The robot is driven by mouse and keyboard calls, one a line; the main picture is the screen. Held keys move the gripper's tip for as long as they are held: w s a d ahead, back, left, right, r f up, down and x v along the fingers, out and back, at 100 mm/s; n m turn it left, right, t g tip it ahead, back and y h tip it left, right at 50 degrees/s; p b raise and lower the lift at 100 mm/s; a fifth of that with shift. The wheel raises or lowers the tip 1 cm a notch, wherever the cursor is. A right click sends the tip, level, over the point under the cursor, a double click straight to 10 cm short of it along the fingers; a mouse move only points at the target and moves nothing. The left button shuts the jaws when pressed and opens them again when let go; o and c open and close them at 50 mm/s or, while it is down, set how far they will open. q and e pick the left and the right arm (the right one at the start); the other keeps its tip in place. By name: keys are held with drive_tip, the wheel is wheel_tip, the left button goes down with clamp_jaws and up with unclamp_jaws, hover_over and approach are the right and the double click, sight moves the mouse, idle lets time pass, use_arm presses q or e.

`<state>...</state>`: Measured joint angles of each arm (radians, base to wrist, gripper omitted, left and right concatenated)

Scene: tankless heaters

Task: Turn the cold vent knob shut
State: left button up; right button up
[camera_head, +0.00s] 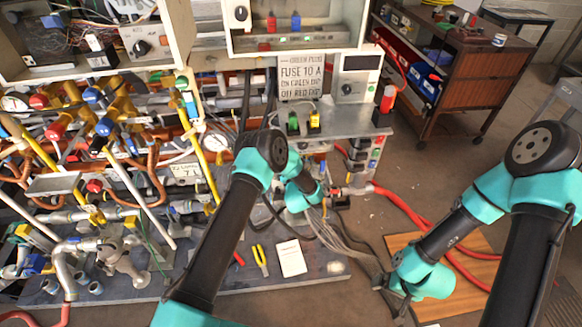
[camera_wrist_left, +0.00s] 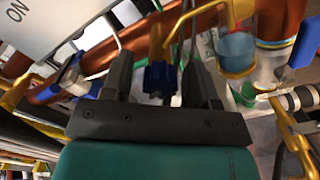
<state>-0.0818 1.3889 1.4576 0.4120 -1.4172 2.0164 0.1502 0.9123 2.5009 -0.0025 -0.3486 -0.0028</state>
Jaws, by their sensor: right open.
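A blue knob (camera_wrist_left: 160,78) sits among the pipes in the left wrist view, with a yellow fitting (camera_wrist_left: 158,45) just beyond it. I cannot tell for certain that this is the cold vent knob. My left gripper (camera_wrist_left: 160,60) has its two dark fingers spread on either side of the blue knob, with a visible gap at each side. In the head view the left gripper's fingers are hidden by the arm and clutter. My right gripper (camera_head: 393,292) is open and empty, low over a wooden board at the lower right.
Dense pipes with red and blue valve handles (camera_head: 93,96) fill the left. A grey bench (camera_head: 325,267) holds yellow pliers (camera_head: 260,260) and a white card (camera_head: 291,257). A red hose (camera_head: 420,222) crosses the floor. A brown cabinet (camera_head: 480,85) stands behind.

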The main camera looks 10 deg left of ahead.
use_arm(q)
drive_tip(key=c, duration=0.8)
drive_tip(key=shift+m, duration=0.4)
drive_tip(key=m, duration=0.3)
drive_tip(key=shift+m, duration=0.3)
drive_tip(key=m, duration=0.4)
drive_tip(key=shift+m, duration=0.3)
drive_tip(key=m, duration=1.3)
drive_tip(key=shift+m, duration=0.3)
